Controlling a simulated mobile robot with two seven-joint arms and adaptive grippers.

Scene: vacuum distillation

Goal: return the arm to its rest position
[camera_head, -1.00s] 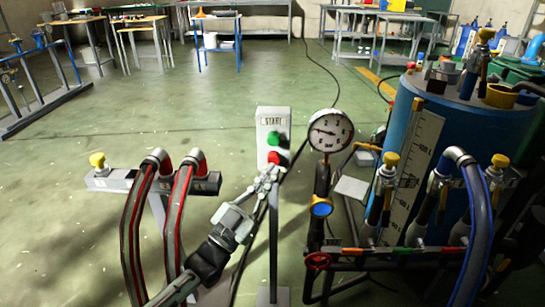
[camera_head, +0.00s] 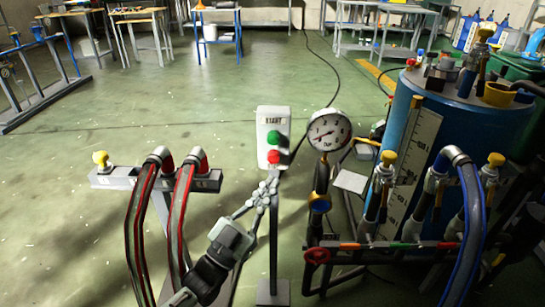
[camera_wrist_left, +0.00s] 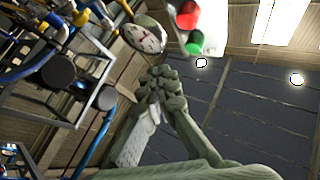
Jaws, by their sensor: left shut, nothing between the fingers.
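My left gripper (camera_head: 267,187) is shut and empty in the head view, its fingertips together just below and left of the red button. It also shows in the left wrist view (camera_wrist_left: 163,85), fingertips closed. The start box (camera_head: 272,137) is a pale panel on a thin post with a green button (camera_head: 273,137) above a red button (camera_head: 273,157). In the left wrist view the red button (camera_wrist_left: 187,15) and green button (camera_wrist_left: 194,42) show beyond the fingertips, apart from them. My right gripper is not in view.
A round pressure gauge (camera_head: 329,130) stands right of the box, with a blue tank (camera_head: 462,135) and piping with a red valve wheel (camera_head: 318,256). Red-striped hoses (camera_head: 142,225) hang from a manifold at left. Open green floor lies behind the box.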

